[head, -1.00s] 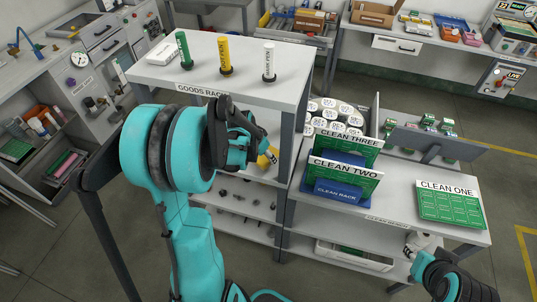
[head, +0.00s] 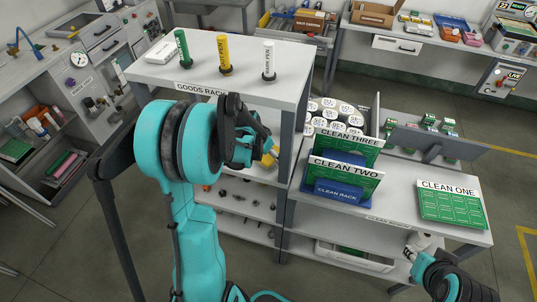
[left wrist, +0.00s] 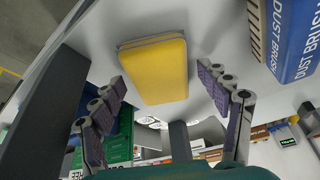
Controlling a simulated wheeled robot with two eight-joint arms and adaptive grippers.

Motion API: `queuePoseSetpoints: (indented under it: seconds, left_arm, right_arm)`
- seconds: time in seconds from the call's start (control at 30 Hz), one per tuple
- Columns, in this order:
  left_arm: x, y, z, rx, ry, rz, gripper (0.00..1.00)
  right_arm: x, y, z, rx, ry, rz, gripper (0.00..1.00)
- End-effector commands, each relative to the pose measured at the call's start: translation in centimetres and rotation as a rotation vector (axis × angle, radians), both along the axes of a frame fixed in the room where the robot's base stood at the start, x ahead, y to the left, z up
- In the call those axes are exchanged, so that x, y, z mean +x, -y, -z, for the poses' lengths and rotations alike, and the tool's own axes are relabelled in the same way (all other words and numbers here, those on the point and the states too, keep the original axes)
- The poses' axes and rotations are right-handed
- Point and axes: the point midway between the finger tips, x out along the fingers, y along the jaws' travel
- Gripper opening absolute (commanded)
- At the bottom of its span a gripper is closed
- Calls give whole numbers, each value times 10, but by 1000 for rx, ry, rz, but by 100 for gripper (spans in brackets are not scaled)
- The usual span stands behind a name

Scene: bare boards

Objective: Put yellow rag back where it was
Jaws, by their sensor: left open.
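The yellow rag (left wrist: 155,70) looks like a folded, flat yellow block lying on a pale shelf surface in the left wrist view. In the head view only a small yellow patch of it (head: 269,160) shows beside my left gripper, at the goods rack's middle level. My left gripper (head: 262,145) is open. In the left wrist view its two fingers (left wrist: 160,80) stand apart on either side of the rag, with gaps to both. Whether the fingertips reach its height is unclear. My right gripper (head: 418,246) is at the lower right, by the clean rack; its fingers are too small to judge.
The goods rack (head: 279,91) has marker pens on top and posts near my left gripper. A blue dust brush box (left wrist: 297,40) stands close by the rag. The clean rack (head: 344,193) holds green boards to the right.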

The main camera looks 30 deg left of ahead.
Motion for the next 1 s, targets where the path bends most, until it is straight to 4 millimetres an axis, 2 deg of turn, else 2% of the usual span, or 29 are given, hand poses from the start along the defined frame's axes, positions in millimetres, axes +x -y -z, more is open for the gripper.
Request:
queuePoseSetpoints:
  seconds: [0.13,0.27,0.5,0.63,0.87,1.0]
  left_arm:
    - [-3,-1,-12,0,0,-1,76]
    - [-13,-2,-36,1,0,0,76]
    - [-75,-13,-31,0,0,-5,76]
    - [-102,-17,-31,0,0,-3,76]
    - [-127,-20,-31,0,1,-1,76]
    - [-129,-5,-44,8,5,-10,76]
  right_arm:
    - [0,0,-6,0,0,0,32]
    - [0,0,-13,0,0,0,32]
    - [0,0,-14,0,0,0,32]
    - [0,0,-16,0,0,0,32]
    - [0,0,-17,0,0,0,32]
    - [0,0,-17,0,0,0,32]
